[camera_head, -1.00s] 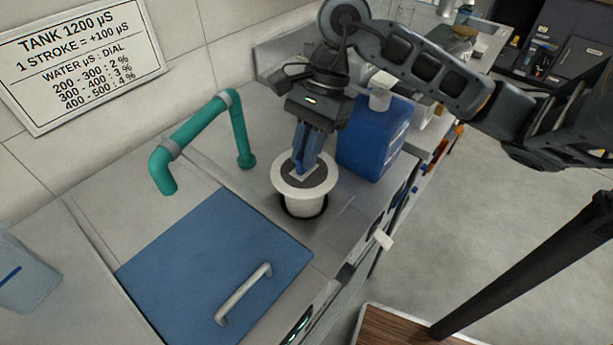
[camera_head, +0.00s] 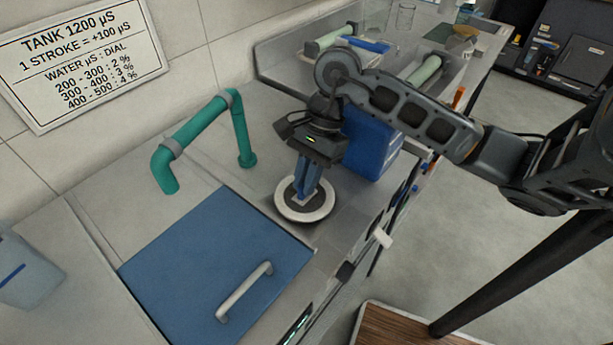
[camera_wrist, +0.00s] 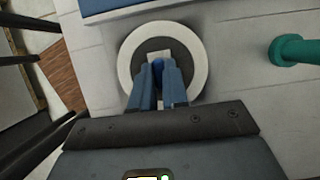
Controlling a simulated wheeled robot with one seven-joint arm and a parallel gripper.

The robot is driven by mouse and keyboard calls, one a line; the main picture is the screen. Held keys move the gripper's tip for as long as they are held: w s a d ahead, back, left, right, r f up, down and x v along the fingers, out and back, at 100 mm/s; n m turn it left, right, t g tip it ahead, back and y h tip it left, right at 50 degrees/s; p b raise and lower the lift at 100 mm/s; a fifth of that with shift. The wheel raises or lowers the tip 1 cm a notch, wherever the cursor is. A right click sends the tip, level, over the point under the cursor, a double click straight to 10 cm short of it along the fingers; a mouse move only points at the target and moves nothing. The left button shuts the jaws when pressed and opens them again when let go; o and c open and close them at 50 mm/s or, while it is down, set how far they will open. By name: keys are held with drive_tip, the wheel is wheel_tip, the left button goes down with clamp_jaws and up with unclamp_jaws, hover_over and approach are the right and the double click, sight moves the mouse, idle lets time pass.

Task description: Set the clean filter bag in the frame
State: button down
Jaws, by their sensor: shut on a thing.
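The clean filter bag (camera_head: 305,217) shows as a white round rim with a dark grey middle and a small pale tab. It is low at the steel counter top, its rim looking about level with the surface. Its body is hidden below the rim, and so is the frame opening under it. My gripper (camera_head: 304,197) points down at the bag's middle, shut on the tab. In the wrist view the white rim (camera_wrist: 201,62) circles the blue fingers (camera_wrist: 159,88), which meet at the tab.
A teal pipe (camera_head: 240,130) arches over the counter at the left. A blue lid (camera_head: 205,260) with a grey handle (camera_head: 243,292) lies in front of it. A blue canister (camera_head: 372,145) stands close behind my gripper. A dial sign (camera_head: 80,60) hangs on the wall.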

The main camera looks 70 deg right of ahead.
drive_tip(key=shift+f+b, duration=0.3)
drive_tip(key=shift+b, duration=0.05)
drive_tip(key=c, duration=1.1)
unclamp_jaws()
drive_tip(key=shift+c, duration=0.2)
drive_tip(key=shift+r, duration=0.15)
drive_tip(key=shift+d+r+p, duration=0.1)
drive_tip(key=shift+r+p, duration=0.3)
drive_tip(key=shift+p, duration=0.25)
drive_tip(key=b+v, duration=0.1)
drive_tip(key=v, duration=1)
drive_tip(key=shift+r+b, duration=0.25)
drive_tip(key=shift+b, duration=0.15)
drive_tip(key=shift+s, duration=0.1)
